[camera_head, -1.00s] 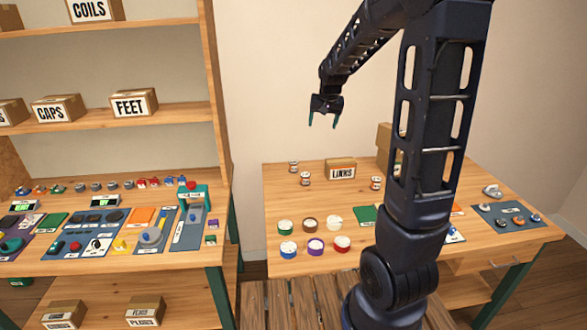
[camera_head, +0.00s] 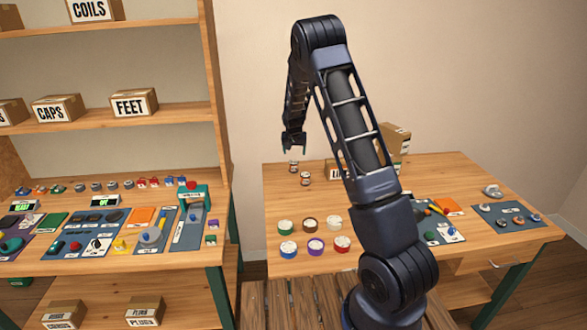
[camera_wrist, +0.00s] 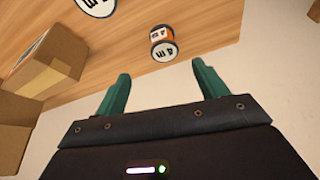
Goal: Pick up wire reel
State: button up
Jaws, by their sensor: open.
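Two small wire reels with white labels stand at the back left of the right table. The rear reel (camera_head: 293,167) is close to the table's back edge, and the other reel (camera_head: 305,179) stands a little in front of it. My gripper (camera_head: 294,150) is open and empty, pointing down above the rear reel. In the wrist view a reel with orange winding and a "4 m" label (camera_wrist: 162,45) lies ahead of the gap between my open fingers (camera_wrist: 162,74), apart from them. A second reel (camera_wrist: 95,5) is cut off at the top edge.
The LINKS box (camera_head: 334,171) stands right of the reels, partly behind my arm. A cardboard box (camera_wrist: 45,60) fills the left of the wrist view. Several coloured round containers (camera_head: 316,246) sit toward the front of the table. The wall is close behind.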

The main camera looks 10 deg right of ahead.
aim_at(293, 163)
jog(key=shift+a+x, duration=0.15)
jog(key=shift+x, duration=2.9)
jog(key=shift+a+x, duration=0.15)
jog(key=shift+x, duration=2.85)
jog(key=shift+w+r, duration=0.1)
jog(key=shift+w, duration=0.05)
jog(key=c, duration=1.1)
jog(key=shift+r, duration=0.1)
